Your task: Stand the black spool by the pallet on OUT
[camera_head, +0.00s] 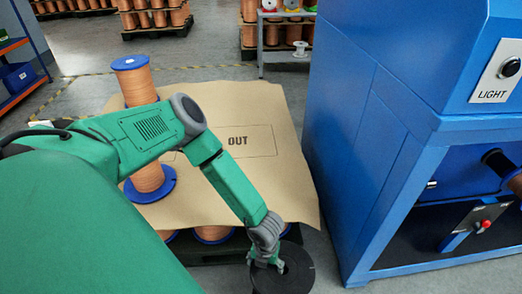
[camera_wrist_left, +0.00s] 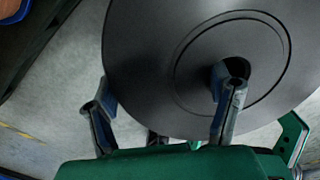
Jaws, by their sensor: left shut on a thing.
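The black spool (camera_head: 293,272) is at the bottom of the head view, beside the pallet's near right corner. My left gripper (camera_head: 266,262) is shut on its flange. In the left wrist view the spool's round black face (camera_wrist_left: 160,70) fills the upper middle; one finger of the gripper (camera_wrist_left: 165,115) is at the centre hole and another is beyond the rim. I cannot tell whether the spool touches the floor. My right gripper is not in view.
More copper spools show under the sheet. A blue machine (camera_head: 370,150) stands close on the right. The visible OUT area is bare.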

